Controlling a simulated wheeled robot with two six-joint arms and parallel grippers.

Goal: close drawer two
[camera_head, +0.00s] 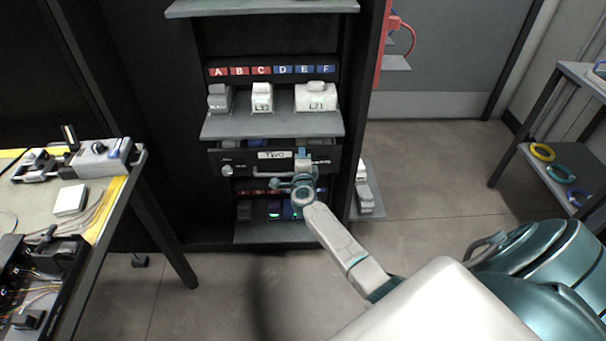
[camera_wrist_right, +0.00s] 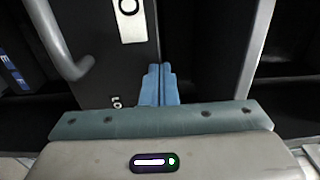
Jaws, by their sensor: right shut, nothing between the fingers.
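Drawer two is the dark drawer front (camera_head: 240,160) below the middle shelf, with a white label reading TWO (camera_head: 275,154) and a bar handle (camera_head: 270,174). A narrow gap shows above its top edge, with a little blue inside, so it seems slightly open. My right gripper (camera_head: 302,158) is shut and empty, at the drawer front to the right of the label. In the right wrist view its blue fingers (camera_wrist_right: 160,85) are together at the dark front, near the label (camera_wrist_right: 130,20) and handle (camera_wrist_right: 62,45). Contact is hard to tell. My left gripper is out of view.
The shelf above (camera_head: 270,126) holds several devices under lettered tags A to F. A lower shelf (camera_head: 275,232) sits below the drawer. A workbench (camera_head: 110,205) stands at left and a rack (camera_head: 530,160) at right. The floor (camera_head: 430,160) between cabinet and rack is clear.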

